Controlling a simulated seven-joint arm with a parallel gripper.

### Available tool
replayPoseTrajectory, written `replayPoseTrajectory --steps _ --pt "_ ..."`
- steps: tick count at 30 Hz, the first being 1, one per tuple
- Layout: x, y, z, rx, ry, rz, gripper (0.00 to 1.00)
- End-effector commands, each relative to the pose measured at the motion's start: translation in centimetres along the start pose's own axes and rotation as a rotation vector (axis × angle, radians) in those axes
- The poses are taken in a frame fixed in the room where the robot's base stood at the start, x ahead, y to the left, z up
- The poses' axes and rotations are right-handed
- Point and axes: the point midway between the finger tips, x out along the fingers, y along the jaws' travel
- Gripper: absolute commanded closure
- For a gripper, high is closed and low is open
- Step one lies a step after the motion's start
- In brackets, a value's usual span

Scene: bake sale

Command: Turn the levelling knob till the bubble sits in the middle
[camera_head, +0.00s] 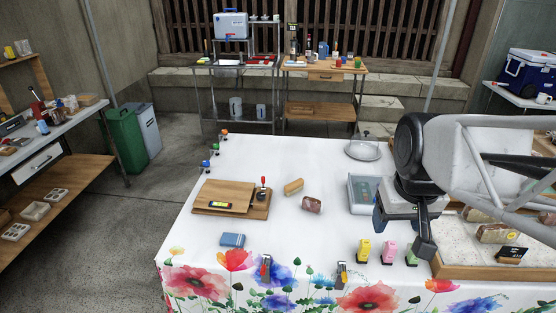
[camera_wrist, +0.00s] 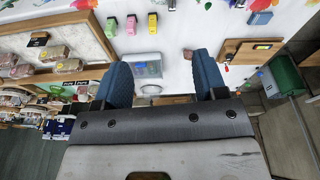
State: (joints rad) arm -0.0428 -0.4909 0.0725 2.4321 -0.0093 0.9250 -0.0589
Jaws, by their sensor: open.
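A wooden levelling board (camera_head: 235,191) lies on the left half of the white table. A dark spirit level with a green-yellow vial (camera_head: 218,205) sits on its front edge. The bubble is too small to place. A small upright knob with a red top (camera_head: 263,184) stands at the board's right end. My gripper (camera_head: 403,228) is open and empty above the table's right half, well right of the board. In the wrist view, my two blue fingers (camera_wrist: 163,72) are spread apart, and the board (camera_wrist: 238,54) shows beyond them to the right.
A grey box with a clear lid (camera_head: 363,192) lies just left of my gripper. A tan block (camera_head: 293,186) and a brown wrapped piece (camera_head: 312,204) lie between it and the board. Yellow (camera_head: 363,250) and pink (camera_head: 389,250) stamps stand in front. A wooden-rimmed tray (camera_head: 470,271) is at right.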

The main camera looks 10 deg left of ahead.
Motion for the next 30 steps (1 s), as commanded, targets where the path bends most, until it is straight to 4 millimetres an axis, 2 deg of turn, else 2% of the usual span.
replayPoseTrajectory --steps 1,15,30 --pt "0.2 -0.2 -1.2 -0.018 -0.006 -0.002 0.35" --pt "2.3 -2.8 -10.9 -0.179 -0.039 -0.019 0.35" --pt "7.0 -7.0 -20.7 -0.349 -0.074 -0.039 0.35"
